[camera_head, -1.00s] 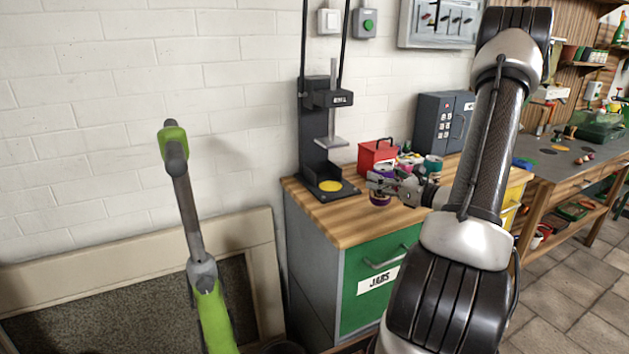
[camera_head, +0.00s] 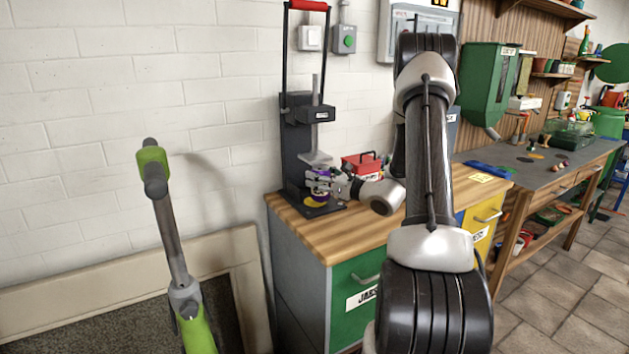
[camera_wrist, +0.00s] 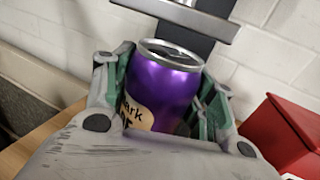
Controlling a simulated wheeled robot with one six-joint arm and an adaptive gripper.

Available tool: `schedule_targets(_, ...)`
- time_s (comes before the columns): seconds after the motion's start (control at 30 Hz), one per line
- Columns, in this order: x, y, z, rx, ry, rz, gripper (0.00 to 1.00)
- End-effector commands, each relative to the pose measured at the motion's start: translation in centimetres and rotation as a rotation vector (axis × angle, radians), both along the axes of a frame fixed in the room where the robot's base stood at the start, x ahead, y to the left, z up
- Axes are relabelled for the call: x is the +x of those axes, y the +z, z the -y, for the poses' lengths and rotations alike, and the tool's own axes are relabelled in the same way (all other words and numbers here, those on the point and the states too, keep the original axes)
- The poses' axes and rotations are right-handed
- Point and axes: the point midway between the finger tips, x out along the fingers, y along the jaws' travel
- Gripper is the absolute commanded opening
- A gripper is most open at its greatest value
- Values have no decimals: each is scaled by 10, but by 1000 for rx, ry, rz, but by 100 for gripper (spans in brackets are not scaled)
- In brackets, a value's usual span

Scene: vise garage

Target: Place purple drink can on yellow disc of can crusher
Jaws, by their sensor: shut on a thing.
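The purple drink can (camera_wrist: 165,85) is upright between the fingers of my gripper (camera_wrist: 160,105) in the wrist view. In the head view my gripper (camera_head: 323,184) is shut on the can (camera_head: 321,192) at the can crusher (camera_head: 298,150). The yellow disc (camera_head: 315,201) shows only in part below the can. I cannot tell whether the can touches the disc. The crusher's press plate (camera_head: 316,159) is above the can, and it also shows at the top of the wrist view (camera_wrist: 187,15).
A red box (camera_head: 362,164) stands right of the crusher on the wooden cabinet top (camera_head: 340,238); it also shows in the wrist view (camera_wrist: 285,135). A white wall is behind the crusher. The front of the cabinet top is clear.

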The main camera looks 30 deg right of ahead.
Motion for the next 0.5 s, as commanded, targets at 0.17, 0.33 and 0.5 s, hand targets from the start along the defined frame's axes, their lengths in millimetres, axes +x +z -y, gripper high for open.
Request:
schedule_targets(0.17, 23, -11, -9, 2, 1, -4, 43)
schedule_targets(0.33, 22, -15, -9, 0, 1, 1, 43)
schedule_targets(0.5, 22, -16, -9, 0, 1, 0, 43)
